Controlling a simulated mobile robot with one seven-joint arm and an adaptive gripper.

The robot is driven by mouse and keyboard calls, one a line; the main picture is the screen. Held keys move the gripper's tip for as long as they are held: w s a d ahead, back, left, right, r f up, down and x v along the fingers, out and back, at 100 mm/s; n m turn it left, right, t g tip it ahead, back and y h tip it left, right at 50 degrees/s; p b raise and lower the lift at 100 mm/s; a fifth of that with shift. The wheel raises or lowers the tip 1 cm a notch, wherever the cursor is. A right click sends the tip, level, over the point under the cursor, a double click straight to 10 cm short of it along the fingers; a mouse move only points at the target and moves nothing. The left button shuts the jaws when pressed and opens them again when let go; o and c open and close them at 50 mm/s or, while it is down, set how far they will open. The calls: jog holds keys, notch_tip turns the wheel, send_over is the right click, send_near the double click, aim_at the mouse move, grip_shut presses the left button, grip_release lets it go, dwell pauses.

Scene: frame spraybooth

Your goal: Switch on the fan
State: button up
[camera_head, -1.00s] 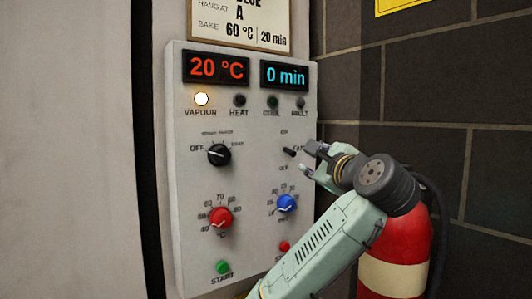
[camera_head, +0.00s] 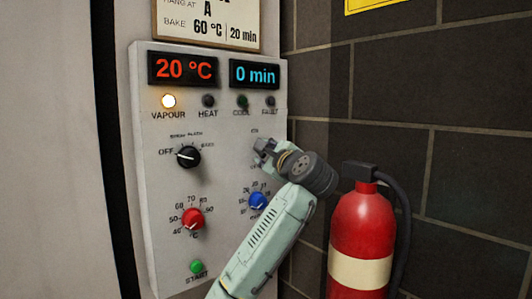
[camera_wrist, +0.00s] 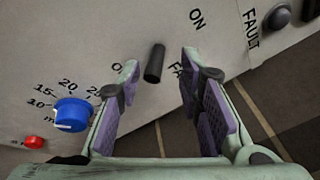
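The fan switch (camera_wrist: 155,63) is a short black lever on the grey control panel (camera_head: 215,232). In the wrist view it stands between the ON label and a partly hidden label starting with O, beside the partly covered FAN label. I cannot tell surely which way it is tipped. My gripper (camera_wrist: 160,85) is open, its two purple-padded fingers on either side of the lever with gaps showing. In the head view my gripper (camera_head: 262,150) is at the panel's right side and hides the switch.
The panel also carries a black knob (camera_head: 187,156), a red knob (camera_head: 193,219), a blue knob (camera_head: 258,200) close below my gripper, and a green start button (camera_head: 197,266). The vapour lamp (camera_head: 169,101) is lit. A red fire extinguisher (camera_head: 362,235) stands right of my arm.

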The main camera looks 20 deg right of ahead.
jog(key=shift+c, duration=0.6)
grip_shut()
jog(key=shift+s+r+g, duration=0.1)
jog(key=shift+r+g, duration=0.2)
jog(key=shift+w+r+n+g+h+p, duration=0.1)
jog(key=shift+r+n+g+h+p, duration=0.15)
jog(key=shift+r+g, duration=0.55)
jog(key=shift+w+r+n+g+h+p, duration=0.15)
jog(key=shift+r+n+g, duration=0.15)
jog(key=shift+g, duration=0.95)
jog(key=shift+w+r+n+g+h+p, duration=0.15)
jog(key=shift+r+n+g, duration=0.3)
jog(key=shift+g, duration=0.6)
jog(key=shift+r, duration=0.1)
